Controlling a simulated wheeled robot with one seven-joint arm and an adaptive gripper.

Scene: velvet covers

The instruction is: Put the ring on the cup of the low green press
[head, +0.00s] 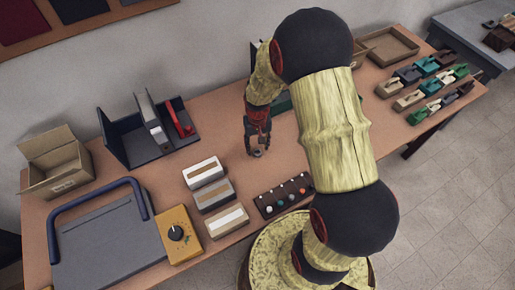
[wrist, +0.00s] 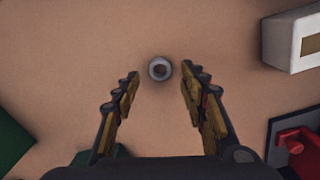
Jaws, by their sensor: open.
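A small grey ring (wrist: 160,69) with a dark centre lies on the table. In the wrist view it sits between and just beyond my fingertips. My gripper (wrist: 160,76) is open and empty, pointing down with one finger on each side of the ring, not touching it in the picture. In the head view my gripper (head: 257,151) is low over the middle of the table. A green body (head: 284,104) shows partly behind my arm, and green shapes (wrist: 12,145) show at the left of the wrist view. I cannot tell which is the low green press; its cup is not visible.
White and grey boxes (head: 207,194) and a strip with coloured knobs (head: 283,196) stand nearer the front. A red-handled tool (head: 180,118) stands by grey panels to the left. Several small handled tools (head: 436,82) and a tray (head: 390,46) are at the right.

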